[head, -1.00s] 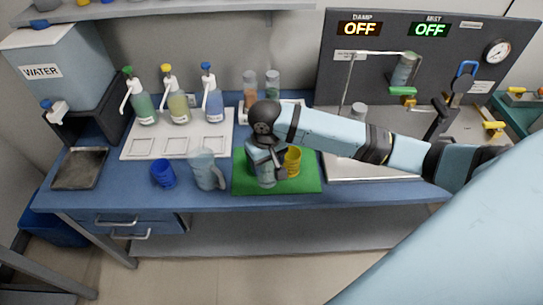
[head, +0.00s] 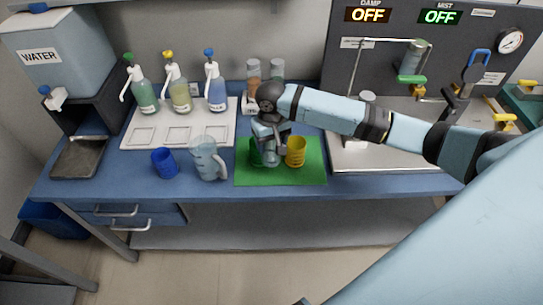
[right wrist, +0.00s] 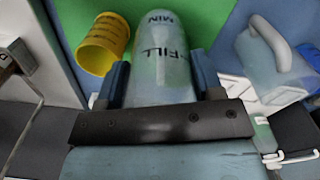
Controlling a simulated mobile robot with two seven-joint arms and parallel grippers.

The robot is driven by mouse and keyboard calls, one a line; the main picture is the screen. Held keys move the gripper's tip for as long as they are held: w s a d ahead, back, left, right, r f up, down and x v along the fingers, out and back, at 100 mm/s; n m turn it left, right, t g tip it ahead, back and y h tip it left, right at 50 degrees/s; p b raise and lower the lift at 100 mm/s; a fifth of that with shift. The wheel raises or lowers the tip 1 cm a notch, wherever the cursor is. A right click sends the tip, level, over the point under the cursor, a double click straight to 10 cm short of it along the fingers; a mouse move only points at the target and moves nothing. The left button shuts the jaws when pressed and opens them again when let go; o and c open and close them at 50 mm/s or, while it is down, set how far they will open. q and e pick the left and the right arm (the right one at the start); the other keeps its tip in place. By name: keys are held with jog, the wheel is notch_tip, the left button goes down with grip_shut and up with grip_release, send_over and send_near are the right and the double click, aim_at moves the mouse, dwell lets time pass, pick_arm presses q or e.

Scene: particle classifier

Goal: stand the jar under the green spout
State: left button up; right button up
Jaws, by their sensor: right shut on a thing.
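My right gripper (head: 271,155) is over the green mat and shut on the jar. In the right wrist view the jar (right wrist: 160,60) is clear and grey-blue, with FILL and MIN lettering, between the two fingers. In the head view the gripper mostly hides it, and I cannot tell whether it touches the mat. The bottle with the green spout (head: 143,93) stands at the back left, behind the leftmost square recess of the white tray (head: 128,141). That recess is empty. My left gripper is not in view.
A yellow cup (head: 296,152) stands right beside my gripper on the green mat (head: 300,177). A clear pitcher (head: 207,160) and blue cup (head: 164,162) stand in front of the tray. Yellow (head: 178,90) and blue (head: 215,88) pump bottles neighbour the green one.

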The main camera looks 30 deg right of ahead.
aim_at(271, 157)
jog(key=shift+f, duration=3.4)
jog(key=o, duration=1.1)
jog(key=shift+f, duration=0.15)
jog(key=shift+c, duration=0.2)
